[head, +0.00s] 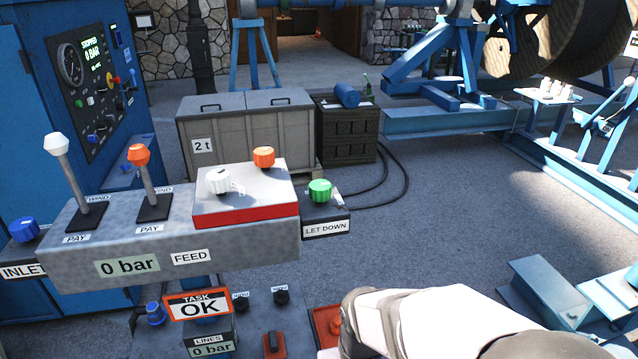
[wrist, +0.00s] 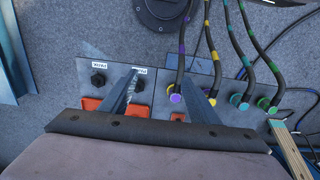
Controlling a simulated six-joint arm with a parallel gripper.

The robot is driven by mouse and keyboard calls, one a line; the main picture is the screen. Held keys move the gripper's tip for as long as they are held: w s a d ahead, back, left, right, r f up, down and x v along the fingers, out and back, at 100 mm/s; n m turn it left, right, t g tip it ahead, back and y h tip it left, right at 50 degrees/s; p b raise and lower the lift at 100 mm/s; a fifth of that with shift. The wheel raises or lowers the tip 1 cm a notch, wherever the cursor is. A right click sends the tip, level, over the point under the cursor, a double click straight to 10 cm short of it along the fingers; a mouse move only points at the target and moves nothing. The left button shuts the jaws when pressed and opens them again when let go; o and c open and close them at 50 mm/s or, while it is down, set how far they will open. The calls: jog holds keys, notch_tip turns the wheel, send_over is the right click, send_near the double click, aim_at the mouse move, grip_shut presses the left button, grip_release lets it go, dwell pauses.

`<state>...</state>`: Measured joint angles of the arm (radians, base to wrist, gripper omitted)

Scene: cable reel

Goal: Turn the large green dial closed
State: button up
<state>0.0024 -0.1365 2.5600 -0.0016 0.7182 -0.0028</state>
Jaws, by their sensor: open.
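The large green dial (head: 320,190) sits on top of a small dark box labelled LET DOWN (head: 325,227), at the right end of the grey control console (head: 170,237) in the head view. Its pointer position is too small to read. My gripper (wrist: 160,76) shows in the wrist view with its two fingers apart and nothing between them. It hangs over a lower panel with black knobs and hose connectors, away from the green dial. In the head view my white arm is at the bottom, below and right of the dial, and the fingers cannot be made out. The dial is not in the wrist view.
A white dial (head: 218,181) and an orange dial (head: 263,157) stand on a red-edged block left of the green dial. Two levers (head: 147,180) rise further left. A sign (head: 198,306) reads TASK OK. Bare floor (head: 440,210) lies right of the console.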

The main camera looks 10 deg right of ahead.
notch_tip(320, 180, up, 8)
jog(key=w+d+t+p, duration=0.1)
jog(key=w+p, duration=0.1)
jog(key=p, duration=0.4)
jog(key=t, duration=1.2)
send_near(321, 187)
jog(key=x, duration=0.3)
jog(key=shift+w+d+f, duration=0.1)
jog(key=shift+w+f, duration=0.1)
jog(key=shift+f, duration=0.3)
jog(key=shift+w+r+t, duration=0.1)
jog(key=shift+r+t, duration=0.15)
jog(key=shift+t, duration=0.05)
jog(key=shift+p+x, duration=1.1)
jog(key=shift+x, duration=2.55)
